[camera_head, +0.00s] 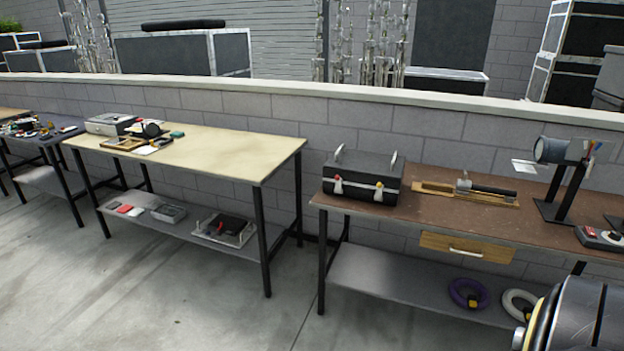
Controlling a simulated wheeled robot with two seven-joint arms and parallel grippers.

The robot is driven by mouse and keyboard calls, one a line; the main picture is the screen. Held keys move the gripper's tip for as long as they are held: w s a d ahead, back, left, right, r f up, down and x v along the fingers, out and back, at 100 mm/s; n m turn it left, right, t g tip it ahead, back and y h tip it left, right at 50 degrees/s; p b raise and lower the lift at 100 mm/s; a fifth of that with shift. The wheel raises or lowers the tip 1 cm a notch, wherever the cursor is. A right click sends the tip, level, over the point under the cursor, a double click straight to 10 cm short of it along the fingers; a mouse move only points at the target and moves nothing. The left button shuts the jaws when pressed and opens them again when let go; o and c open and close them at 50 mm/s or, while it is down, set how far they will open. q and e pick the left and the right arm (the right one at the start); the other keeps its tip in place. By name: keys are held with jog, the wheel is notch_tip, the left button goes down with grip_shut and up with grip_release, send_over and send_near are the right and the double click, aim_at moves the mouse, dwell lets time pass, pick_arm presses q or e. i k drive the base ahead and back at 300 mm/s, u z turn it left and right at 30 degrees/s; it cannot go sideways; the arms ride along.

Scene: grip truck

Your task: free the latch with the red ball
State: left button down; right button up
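A black case (365,168) with a silver band and two upright metal loops on its lid stands at the left end of the brown workbench. Its front carries two pale latches. The left one has a red ball (338,178) on top, and the right one has a yellow ball (379,185). Both latches look closed against the front, but they are too small to be sure. Neither of my grippers is in view, and nothing touches the case.
A drawer (465,247) hangs below. A cream table (230,150) stands left, with a gap between. Concrete floor lies in front.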

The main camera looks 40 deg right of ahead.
aim_at(338, 178)
jog(key=z, duration=0.05)
jog(key=i, duration=0.8)
jog(key=z, duration=0.6)
jog(key=i, duration=1.65)
jog(key=z, duration=1.85)
jog(key=i, duration=0.65)
jog(key=z, duration=0.75)
